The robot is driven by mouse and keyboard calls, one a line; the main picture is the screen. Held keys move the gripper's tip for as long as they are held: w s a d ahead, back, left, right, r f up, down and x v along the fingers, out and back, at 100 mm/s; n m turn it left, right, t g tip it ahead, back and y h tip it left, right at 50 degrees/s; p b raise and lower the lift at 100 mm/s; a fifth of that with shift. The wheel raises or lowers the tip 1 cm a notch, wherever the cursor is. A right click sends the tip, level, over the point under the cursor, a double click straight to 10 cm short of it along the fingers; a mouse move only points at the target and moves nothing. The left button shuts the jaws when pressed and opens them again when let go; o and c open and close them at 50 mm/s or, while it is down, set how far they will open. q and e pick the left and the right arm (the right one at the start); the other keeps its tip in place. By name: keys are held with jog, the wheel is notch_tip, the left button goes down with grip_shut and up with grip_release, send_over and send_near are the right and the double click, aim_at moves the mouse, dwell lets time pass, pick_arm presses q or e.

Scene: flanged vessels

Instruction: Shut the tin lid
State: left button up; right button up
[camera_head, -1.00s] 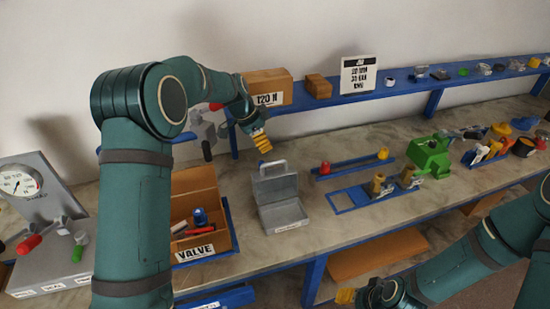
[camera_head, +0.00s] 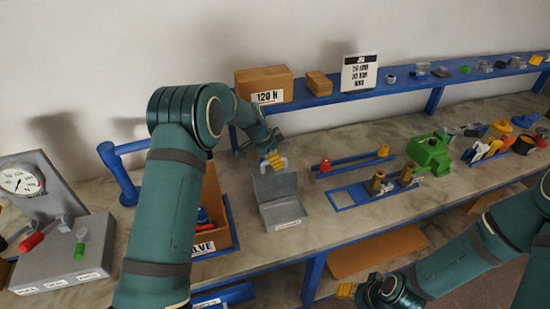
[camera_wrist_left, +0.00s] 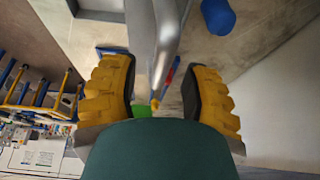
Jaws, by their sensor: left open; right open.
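The tin (camera_head: 284,213) is a grey metal box on the bench, with its lid (camera_head: 275,186) standing raised at its back edge. A light handle sits on the lid's upper edge. My left gripper (camera_head: 272,161) is open at this handle, at the top of the lid. In the left wrist view, the yellow fingers of my left gripper (camera_wrist_left: 160,98) are spread, with a silvery curved bar, likely the handle (camera_wrist_left: 168,45), between them. I cannot tell whether they touch it. My right gripper (camera_head: 346,292) is open and empty at the bottom of the head view, away from the tin.
A wooden box marked VALVE (camera_head: 218,220) stands left of the tin, partly hidden by my left arm. A blue slotted plate (camera_head: 348,197) with brass parts lies to the right. A blue shelf (camera_head: 350,95) runs behind. A gauge panel (camera_head: 60,235) stands at far left.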

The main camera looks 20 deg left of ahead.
pick_arm(q)
grip_shut()
